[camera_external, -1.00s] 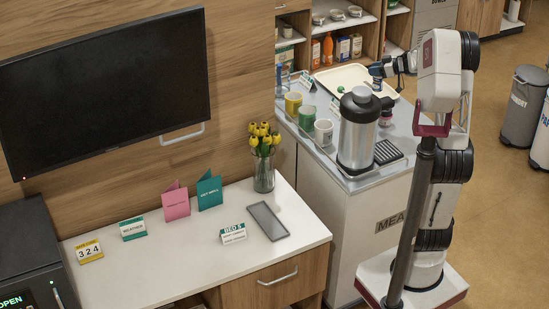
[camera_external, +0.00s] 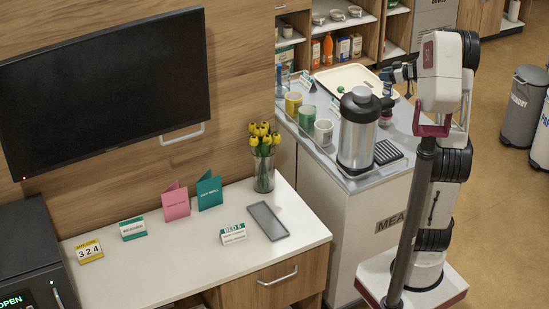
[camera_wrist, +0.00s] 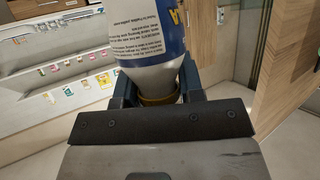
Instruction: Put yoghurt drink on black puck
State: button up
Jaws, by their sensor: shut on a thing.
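The yoghurt drink (camera_wrist: 150,40) fills the top middle of the wrist view. It is a pale bottle with printed text and a blue label edge, and its narrowing end sits between the fingers. My gripper (camera_wrist: 158,92) is shut on it. In the external view my gripper (camera_external: 387,75) is above the right end of the cream tray on the meal trolley; the bottle cannot be made out there. A black disc-like top (camera_external: 386,103) shows just below the gripper, above a dark pink jar; I cannot tell whether it is the black puck.
The cream tray (camera_external: 350,76) holds a small green thing. A large steel flask (camera_external: 358,135) stands in front, beside several mugs (camera_external: 307,118) and a ribbed dark grille (camera_external: 387,152). A desk (camera_external: 150,268) with signs and a tulip vase is at left.

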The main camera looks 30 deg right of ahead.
aim_at(387, 87)
jog(key=shift+f, duration=1.2)
jog(key=shift+f, duration=2)
jog(key=o, duration=1)
jog(key=shift+f, duration=0.1)
jog(key=shift+o, duration=0.2)
jog(key=shift+s+d+r, duration=0.25)
jog(key=shift+s+r, duration=0.1)
jog(key=shift+s, duration=0.1)
jog(key=v, duration=1.1)
